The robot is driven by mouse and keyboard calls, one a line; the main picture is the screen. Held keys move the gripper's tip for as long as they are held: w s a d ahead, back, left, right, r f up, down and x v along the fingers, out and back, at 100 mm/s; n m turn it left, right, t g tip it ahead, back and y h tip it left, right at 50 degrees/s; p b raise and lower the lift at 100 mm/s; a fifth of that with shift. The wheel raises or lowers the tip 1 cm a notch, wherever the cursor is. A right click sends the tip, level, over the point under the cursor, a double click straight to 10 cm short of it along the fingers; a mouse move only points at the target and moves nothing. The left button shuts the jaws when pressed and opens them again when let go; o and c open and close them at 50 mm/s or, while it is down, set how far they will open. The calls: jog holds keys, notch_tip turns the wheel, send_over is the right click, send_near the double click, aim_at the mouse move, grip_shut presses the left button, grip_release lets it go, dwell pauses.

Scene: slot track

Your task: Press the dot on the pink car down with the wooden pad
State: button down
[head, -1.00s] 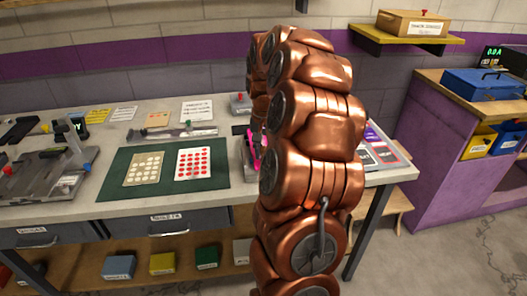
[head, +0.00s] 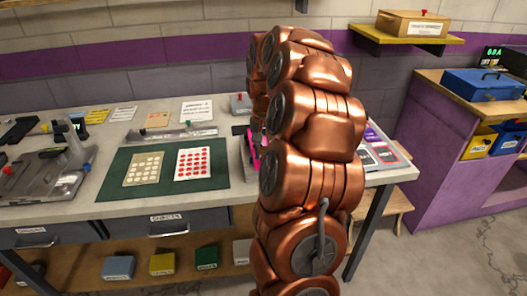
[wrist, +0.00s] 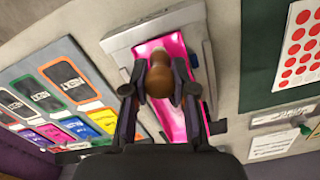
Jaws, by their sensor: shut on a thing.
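The pink car (wrist: 178,115) lies on a light grey fixture (wrist: 122,40) below my gripper in the wrist view. In the head view only a thin part of the pink car (head: 256,151) shows beside my arm. My gripper (wrist: 160,88) is shut on a brown wooden pad with a rounded knob (wrist: 161,72), held over the middle of the car. The dot on the car does not show; the pad and fingers cover that area. I cannot tell whether the pad touches the car.
A dark green mat (head: 113,190) with a sheet of red dots (head: 194,163) and a beige dot sheet (head: 144,169) lies left of my arm. Colored cards (wrist: 50,131) lie on the fixture's other side. A grey track device (head: 45,170) stands at the table's left.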

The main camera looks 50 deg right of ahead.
jog(key=shift+r+p, duration=0.65)
jog(key=shift+r, duration=2.8)
